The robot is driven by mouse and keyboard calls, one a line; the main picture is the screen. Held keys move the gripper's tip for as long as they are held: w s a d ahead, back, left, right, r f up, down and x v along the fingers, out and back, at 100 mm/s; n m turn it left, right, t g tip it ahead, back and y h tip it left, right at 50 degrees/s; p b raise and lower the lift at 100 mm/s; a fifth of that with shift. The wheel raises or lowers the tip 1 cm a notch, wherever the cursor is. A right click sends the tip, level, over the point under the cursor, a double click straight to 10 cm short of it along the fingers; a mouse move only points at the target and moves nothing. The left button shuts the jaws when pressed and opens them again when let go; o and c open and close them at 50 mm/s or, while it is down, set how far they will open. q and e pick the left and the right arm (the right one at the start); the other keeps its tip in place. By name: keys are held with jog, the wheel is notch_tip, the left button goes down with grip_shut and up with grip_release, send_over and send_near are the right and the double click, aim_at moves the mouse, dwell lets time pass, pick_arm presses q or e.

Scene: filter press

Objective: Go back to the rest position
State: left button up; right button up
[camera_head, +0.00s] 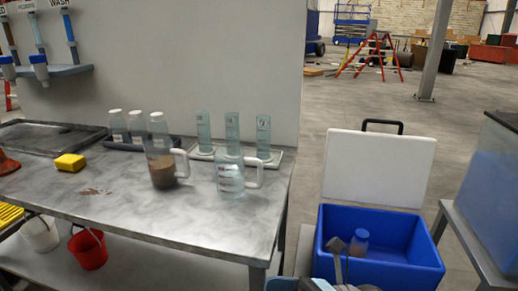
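White-capped bottles (116,127) stand in a dark holder to the left. A yellow sponge (70,163) lies near brown specks on the table.
An open blue cooler (382,222) with a white lid (378,168) stands right of the table. A clear tank (496,190) is at the far right. Red (87,250) and white (40,233) buckets sit below the table. A grey wall (190,60) backs the table.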

jog(key=s+d+f+n+t+h+b, duration=0.1)
jog(key=s+d+n+t+h, duration=0.2)
jog(key=n+t, duration=0.45)
jog(key=d+f+n+t+h, duration=0.2)
jog(key=n+t+h, duration=0.3)
jog(key=n, duration=0.5)
jog(key=s+d+f+n+t+h+b, duration=0.1)
jog(key=s+d+n+t+h, duration=0.2)
jog(key=n+t, duration=0.45)
pick_arm(q)
notch_tip(320, 180, up, 8)
jog(key=p, duration=1.6)
jog(key=s+a+r+g+y+p, duration=0.2)
jog(key=s+a+g+y+p, duration=0.2)
jog(key=p, duration=1.7)
jog(key=shift+s+a+g+p, duration=0.3)
jog(key=shift+a+g, duration=0.2)
jog(key=shift+a, duration=0.75)
pick_arm(e)
jog(key=s+d+r+n+g+h, duration=0.1)
jog(key=s+d+r+g+h, duration=0.1)
jog(key=d+r+g+h, duration=0.4)
jog(key=shift+s+d+n+g+h, duration=0.3)
jog(key=shift+d+g+h, duration=0.2)
jog(key=shift+d+g, duration=0.35)
